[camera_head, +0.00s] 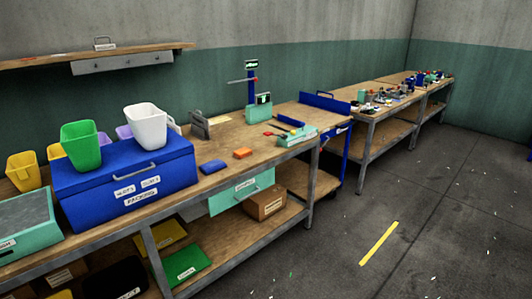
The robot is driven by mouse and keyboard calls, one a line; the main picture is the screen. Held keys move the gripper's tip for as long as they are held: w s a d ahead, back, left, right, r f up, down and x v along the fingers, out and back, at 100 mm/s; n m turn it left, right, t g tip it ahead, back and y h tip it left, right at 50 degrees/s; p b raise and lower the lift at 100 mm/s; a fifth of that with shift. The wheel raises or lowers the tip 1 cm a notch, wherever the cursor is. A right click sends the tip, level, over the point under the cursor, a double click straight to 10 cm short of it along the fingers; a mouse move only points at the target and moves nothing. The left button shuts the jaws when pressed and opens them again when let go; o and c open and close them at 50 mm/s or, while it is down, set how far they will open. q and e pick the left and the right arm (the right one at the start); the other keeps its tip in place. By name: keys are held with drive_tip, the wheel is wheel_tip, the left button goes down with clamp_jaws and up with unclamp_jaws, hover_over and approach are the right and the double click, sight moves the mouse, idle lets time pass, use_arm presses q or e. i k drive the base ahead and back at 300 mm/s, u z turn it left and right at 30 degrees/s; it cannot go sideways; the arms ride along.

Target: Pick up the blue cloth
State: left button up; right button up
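A small, flat dark-blue piece (213,167) lies on the wooden workbench (225,150), just right of the big blue box. It may be the blue cloth, but it is too small to tell for sure. Neither of my grippers shows in the head view. Nothing covers the blue piece.
A blue box (125,190) carries a green bin (80,146) and a white bin (146,127). An orange block (243,153) lies right of the blue piece. A blue press (252,90) stands behind. The floor (400,200) at right is mostly clear.

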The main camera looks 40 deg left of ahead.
sight(217, 165)
drive_tip(key=u, duration=0.05)
drive_tip(key=i, duration=1.3)
drive_tip(key=u, duration=0.6)
drive_tip(key=i, duration=0.9)
drive_tip(key=u, duration=1.6)
drive_tip(key=i, duration=0.85)
drive_tip(key=u, duration=0.85)
